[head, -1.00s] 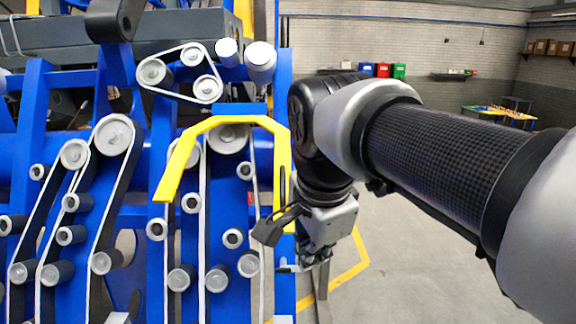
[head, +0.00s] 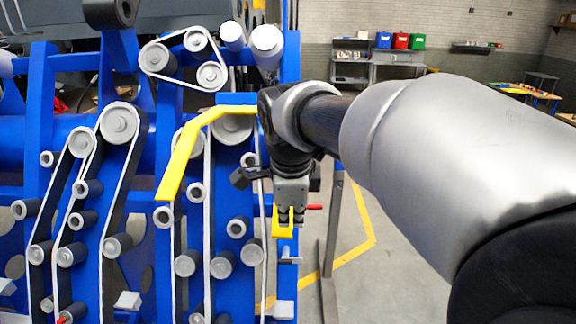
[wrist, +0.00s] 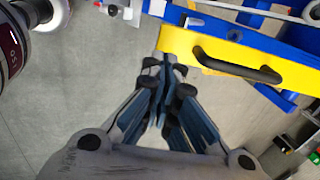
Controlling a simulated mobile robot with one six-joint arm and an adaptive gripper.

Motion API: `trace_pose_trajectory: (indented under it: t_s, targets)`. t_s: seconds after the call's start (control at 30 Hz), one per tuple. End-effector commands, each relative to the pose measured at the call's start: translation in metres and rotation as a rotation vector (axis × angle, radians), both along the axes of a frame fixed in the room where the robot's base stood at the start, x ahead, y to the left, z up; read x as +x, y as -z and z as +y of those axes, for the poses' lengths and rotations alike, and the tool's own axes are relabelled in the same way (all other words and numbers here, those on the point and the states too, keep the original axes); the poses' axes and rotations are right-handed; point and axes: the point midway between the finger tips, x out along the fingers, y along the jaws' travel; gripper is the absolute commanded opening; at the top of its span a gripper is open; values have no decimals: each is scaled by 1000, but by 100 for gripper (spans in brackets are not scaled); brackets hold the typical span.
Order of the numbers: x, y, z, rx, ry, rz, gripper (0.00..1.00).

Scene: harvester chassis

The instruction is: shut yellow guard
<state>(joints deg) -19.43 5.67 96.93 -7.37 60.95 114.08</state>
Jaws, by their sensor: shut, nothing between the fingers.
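The yellow guard (head: 186,155) is a bent yellow strip over the belts and rollers on the blue chassis. In the head view my wrist hides most of its right leg, with a yellow bit showing at my fingertips. The wrist view shows its broad yellow face (wrist: 225,57) and a black bar handle (wrist: 238,68). My gripper (head: 291,217) points down at the right leg's lower end. In the wrist view my shut, empty fingertips (wrist: 166,65) are at the guard's left end, beside the handle and not around it. I cannot tell whether they touch the guard.
The blue chassis (head: 287,60) with rollers and belts fills the left. A small red-tipped lever (head: 314,207) sticks out just right of my gripper. The grey floor (head: 385,275) to the right is open. A bench with coloured bins (head: 400,41) stands far back.

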Motion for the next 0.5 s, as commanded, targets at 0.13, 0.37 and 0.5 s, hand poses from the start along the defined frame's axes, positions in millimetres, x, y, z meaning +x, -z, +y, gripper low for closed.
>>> trace_pose_trajectory:
  t_s: [0.13,0.37,0.5]
  targets:
    - [7,24,0,-1,0,2,0]
    - [12,39,0,0,-1,0,0]
    - [13,41,0,1,-1,-1,0]
